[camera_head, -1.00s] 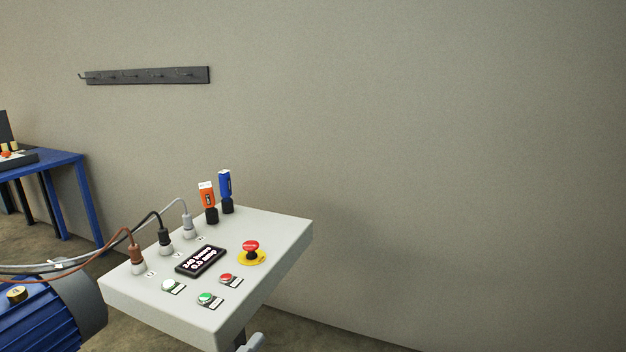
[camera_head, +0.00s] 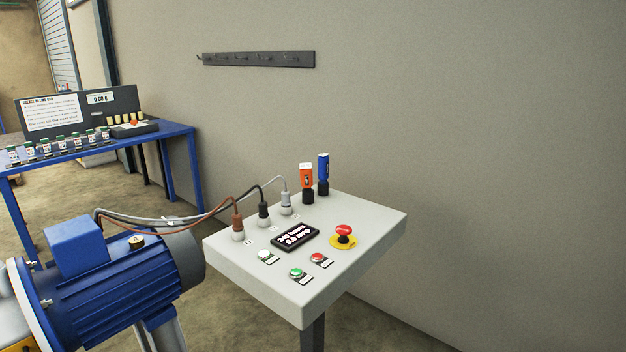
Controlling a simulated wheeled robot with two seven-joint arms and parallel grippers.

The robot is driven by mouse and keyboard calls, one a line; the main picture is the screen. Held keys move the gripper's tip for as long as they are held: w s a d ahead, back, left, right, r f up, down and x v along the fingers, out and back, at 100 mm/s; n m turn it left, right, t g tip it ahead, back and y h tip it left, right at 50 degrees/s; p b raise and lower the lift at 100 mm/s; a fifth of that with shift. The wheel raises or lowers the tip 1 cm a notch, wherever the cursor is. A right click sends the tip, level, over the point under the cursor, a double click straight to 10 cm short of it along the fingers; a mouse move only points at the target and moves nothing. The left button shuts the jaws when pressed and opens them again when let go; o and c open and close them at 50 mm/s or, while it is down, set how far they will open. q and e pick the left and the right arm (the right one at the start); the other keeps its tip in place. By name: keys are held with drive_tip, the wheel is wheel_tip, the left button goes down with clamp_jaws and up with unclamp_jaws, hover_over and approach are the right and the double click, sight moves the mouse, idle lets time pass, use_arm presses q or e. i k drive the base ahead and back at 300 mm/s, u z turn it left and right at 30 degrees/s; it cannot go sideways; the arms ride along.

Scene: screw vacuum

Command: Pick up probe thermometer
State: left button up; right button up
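Two small handheld devices stand upright in black holders at the back of a white control panel (camera_head: 375,217). One is orange with a white top (camera_head: 306,176); the other is blue (camera_head: 323,168) and stands just right of it. Either could be the probe thermometer; I cannot tell which from their looks. Neither gripper is in view, and nothing touches the two devices.
The panel carries a red emergency button (camera_head: 344,231), a display (camera_head: 295,237), small buttons and cable plugs. Cables run left to a blue motor (camera_head: 125,277). A blue table (camera_head: 178,131) with bottles stands behind left. A hook rail (camera_head: 258,59) hangs on the wall.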

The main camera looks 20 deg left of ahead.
sight(306, 170)
drive_tip(key=z, duration=1.8)
drive_tip(key=i, duration=1.25)
drive_tip(key=u, duration=3.2)
